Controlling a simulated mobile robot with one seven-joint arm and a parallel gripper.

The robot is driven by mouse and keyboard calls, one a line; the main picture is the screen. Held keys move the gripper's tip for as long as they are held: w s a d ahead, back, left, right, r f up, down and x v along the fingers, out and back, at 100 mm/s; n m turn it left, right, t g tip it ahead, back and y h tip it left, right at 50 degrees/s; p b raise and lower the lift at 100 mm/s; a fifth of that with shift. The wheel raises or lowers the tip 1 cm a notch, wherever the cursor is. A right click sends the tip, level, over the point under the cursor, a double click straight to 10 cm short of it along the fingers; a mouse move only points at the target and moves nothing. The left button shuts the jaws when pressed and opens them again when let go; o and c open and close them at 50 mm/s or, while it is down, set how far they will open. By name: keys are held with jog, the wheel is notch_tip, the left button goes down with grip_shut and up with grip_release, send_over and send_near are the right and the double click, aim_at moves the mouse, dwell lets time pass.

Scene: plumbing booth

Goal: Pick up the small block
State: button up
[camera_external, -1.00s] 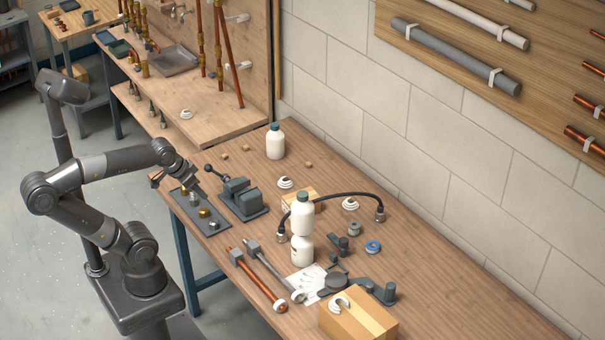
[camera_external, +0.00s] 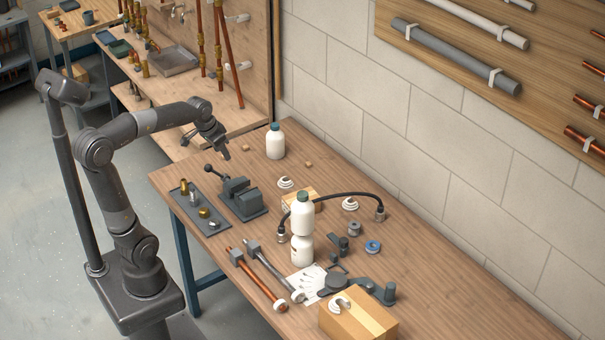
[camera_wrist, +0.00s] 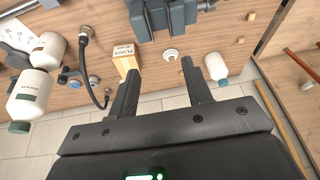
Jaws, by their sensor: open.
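A small wooden block (camera_external: 308,162) lies on the workbench to the right of the white bottle with the teal cap. Another small block (camera_external: 245,148) lies left of that bottle, near my gripper (camera_external: 206,146). My gripper is over the back left end of the bench, open and empty. In the wrist view, my gripper (camera_wrist: 160,66) shows its two fingers wide apart with nothing between them. Two small blocks, one (camera_wrist: 251,16) and another (camera_wrist: 240,40), show there at the upper right, outside the fingers. I cannot tell which block is meant.
The white bottle (camera_external: 275,143) stands near the blocks, and a grey vise (camera_external: 240,199) is in front. A tray of fittings (camera_external: 203,210) lies at the bench edge.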

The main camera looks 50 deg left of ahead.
jog(key=w+a+f+g, duration=0.1)
jog(key=w+a+f, duration=0.3)
jog(key=w+a, duration=0.75)
jog(key=w+a+f+n+g, duration=0.1)
jog(key=w+a+f, duration=0.1)
jog(key=a+f, duration=0.6)
jog(key=w+a+f, duration=0.2)
jog(key=a+f, duration=0.3)
jog(key=a, duration=0.6)
jog(key=f, duration=0.3)
jog(key=w+f, duration=0.1)
jog(key=f, duration=0.6)
jog(key=shift+w+a, duration=0.35)
jog(key=shift+c, duration=0.4)
grip_shut()
